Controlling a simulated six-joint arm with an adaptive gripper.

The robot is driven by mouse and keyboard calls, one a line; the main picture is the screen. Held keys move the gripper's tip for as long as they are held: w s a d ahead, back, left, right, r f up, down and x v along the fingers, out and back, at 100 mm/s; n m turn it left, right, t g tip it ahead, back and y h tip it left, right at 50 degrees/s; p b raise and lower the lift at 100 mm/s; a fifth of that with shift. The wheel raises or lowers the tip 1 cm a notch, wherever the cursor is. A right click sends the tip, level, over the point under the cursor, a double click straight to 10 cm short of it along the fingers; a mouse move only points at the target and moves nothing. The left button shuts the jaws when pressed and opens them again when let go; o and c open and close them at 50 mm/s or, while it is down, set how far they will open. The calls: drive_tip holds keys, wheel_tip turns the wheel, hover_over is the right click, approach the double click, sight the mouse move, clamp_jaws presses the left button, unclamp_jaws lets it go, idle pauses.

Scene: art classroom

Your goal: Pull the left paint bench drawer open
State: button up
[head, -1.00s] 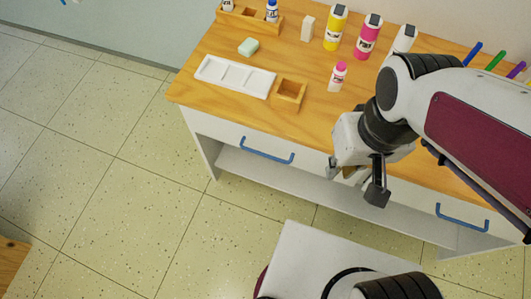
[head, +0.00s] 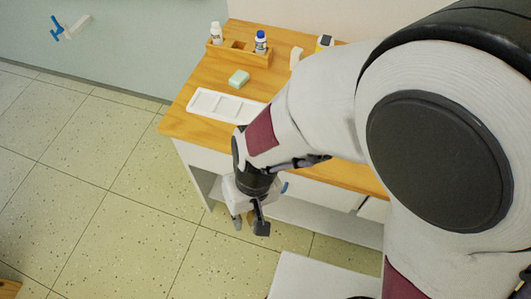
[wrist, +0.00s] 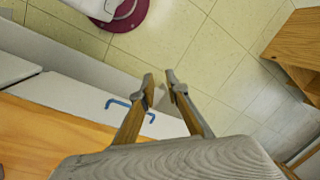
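The paint bench has a wooden top (head: 190,120) and white drawer fronts. The left drawer (wrist: 165,124) shows a white front with a blue bar handle (wrist: 117,102) in the wrist view. In the head view my arm hides most of this drawer, with only a bit of blue handle (head: 284,187) showing. The drawer looks closed. My gripper (head: 248,226) is in front of the bench's left part. In the wrist view my gripper (wrist: 163,87) has its two fingertips apart with nothing between them. The left finger passes in front of part of the handle; contact cannot be told.
On the bench stand a white palette tray (head: 226,106), a green block (head: 239,79) and a wooden holder (head: 239,54) with bottles. Tiled floor (head: 120,190) is free left of the bench. A wooden piece of furniture (wrist: 296,42) is at right in the wrist view.

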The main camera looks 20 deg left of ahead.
drive_tip(key=s+a+f+n+t, duration=0.1)
drive_tip(key=s+a+f+t, duration=0.1)
drive_tip(key=f, duration=0.7)
drive_tip(key=s+a+f+n+t, duration=0.1)
drive_tip(key=a+f+n, duration=0.1)
drive_tip(key=f, duration=0.7)
drive_tip(key=s+a+f+n+t, duration=0.1)
drive_tip(key=s+a+f+t, duration=0.1)
drive_tip(key=f, duration=0.7)
drive_tip(key=w+d+r+n+t+h, duration=0.1)
drive_tip(key=w+d+r+n+t, duration=0.2)
drive_tip(key=w+t, duration=0.6)
drive_tip(key=w+r+n+t, duration=0.2)
drive_tip(key=w+r+t, duration=0.1)
drive_tip(key=r, duration=0.4)
drive_tip(key=shift+w+d+r+n, duration=0.2)
drive_tip(key=shift+w+r+n, duration=0.15)
drive_tip(key=shift+w, duration=0.5)
drive_tip(key=shift+w, duration=0.15)
drive_tip(key=shift+x, duration=3.75)
